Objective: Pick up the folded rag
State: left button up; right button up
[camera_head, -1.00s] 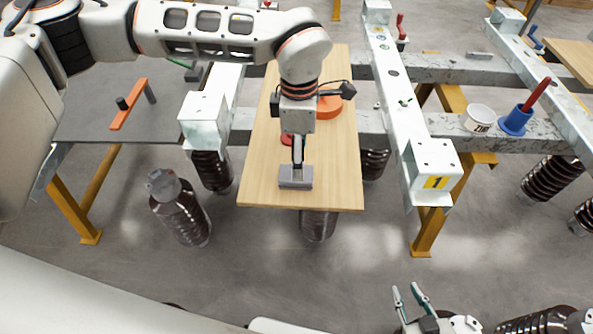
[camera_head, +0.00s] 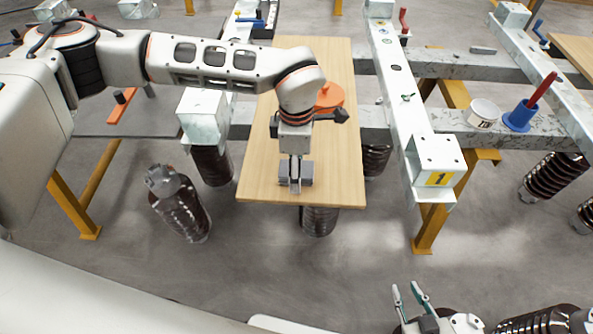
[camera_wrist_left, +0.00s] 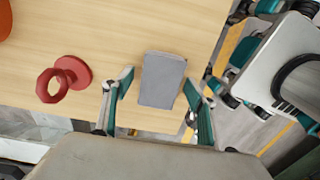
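The folded rag (camera_head: 308,172) is a small grey block lying near the front edge of the light wooden board (camera_head: 340,180). My left gripper (camera_head: 295,188) points down over the rag and partly hides it. In the left wrist view the grey rag (camera_wrist_left: 162,80) lies between the two parted fingers of my left gripper (camera_wrist_left: 158,83), with a gap on each side. My right gripper (camera_head: 409,290) is at the bottom of the head view, its fingers apart and empty, away from the board.
A red ring-and-disc part (camera_wrist_left: 63,80) lies beside the rag in the left wrist view. An orange round object (camera_head: 329,97) is farther back on the board. A metal beam (camera_head: 420,160) runs along the right, with a white cup (camera_head: 482,113) and blue holder (camera_head: 519,118) beyond.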

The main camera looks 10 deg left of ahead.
pick_arm(q)
jog(key=c, duration=0.8)
jog(key=shift+r, duration=0.1)
notch_tip(320, 180, up, 20)
jog(key=shift+f+p, duration=0.1)
jog(key=shift+p, duration=1.05)
